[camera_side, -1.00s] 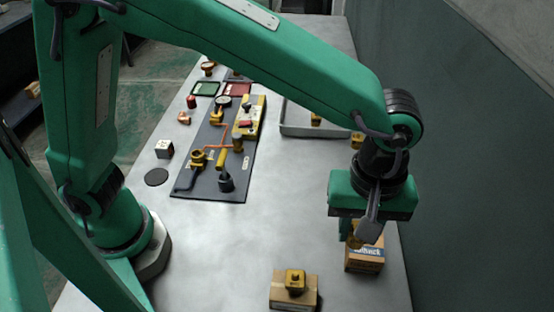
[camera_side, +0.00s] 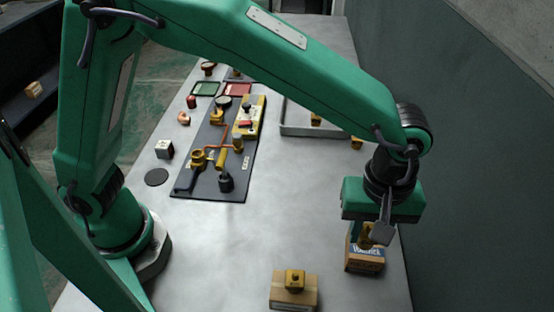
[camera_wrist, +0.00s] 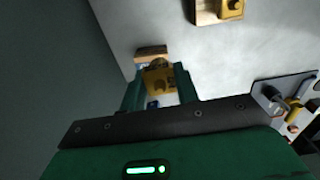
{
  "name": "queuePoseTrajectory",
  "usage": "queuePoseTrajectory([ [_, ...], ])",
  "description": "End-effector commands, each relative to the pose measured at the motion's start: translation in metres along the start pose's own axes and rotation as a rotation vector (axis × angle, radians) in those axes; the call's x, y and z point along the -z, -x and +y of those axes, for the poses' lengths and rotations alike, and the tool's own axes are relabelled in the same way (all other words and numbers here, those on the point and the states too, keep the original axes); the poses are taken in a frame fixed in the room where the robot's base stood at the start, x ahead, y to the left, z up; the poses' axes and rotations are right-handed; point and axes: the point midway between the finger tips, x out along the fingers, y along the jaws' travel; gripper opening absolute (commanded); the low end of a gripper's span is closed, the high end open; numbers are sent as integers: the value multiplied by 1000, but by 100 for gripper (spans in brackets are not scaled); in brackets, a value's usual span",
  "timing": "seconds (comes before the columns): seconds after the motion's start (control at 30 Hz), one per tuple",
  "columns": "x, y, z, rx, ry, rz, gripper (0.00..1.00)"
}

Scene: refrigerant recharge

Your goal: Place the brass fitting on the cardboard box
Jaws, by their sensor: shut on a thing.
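My gripper (camera_side: 370,232) is shut on a brass fitting (camera_side: 366,238), with the fingers pointing down at the right side of the table. The fitting is right over a small cardboard box (camera_side: 365,266) with a blue and white label. I cannot tell whether the fitting touches the box top. In the wrist view the fitting (camera_wrist: 158,80) sits between the fingers of my gripper (camera_wrist: 158,88), and part of the cardboard box (camera_wrist: 151,51) shows behind it. The fingers hide part of the fitting.
A second, plain box (camera_side: 305,297) with a brass piece (camera_side: 294,280) on top stands to the left, nearer the front. A dark board (camera_side: 215,188) with pipes and valves lies mid-table. A grey tray (camera_side: 300,131) is at the back. A wall runs along the right.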

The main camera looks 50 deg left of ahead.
Motion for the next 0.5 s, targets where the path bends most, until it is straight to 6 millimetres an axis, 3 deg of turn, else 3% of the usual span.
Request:
queuePoseTrajectory([
  [0.23,36,-24,17,2,3,0,5],
  [0.5,54,-36,27,-1,0,0,5],
])
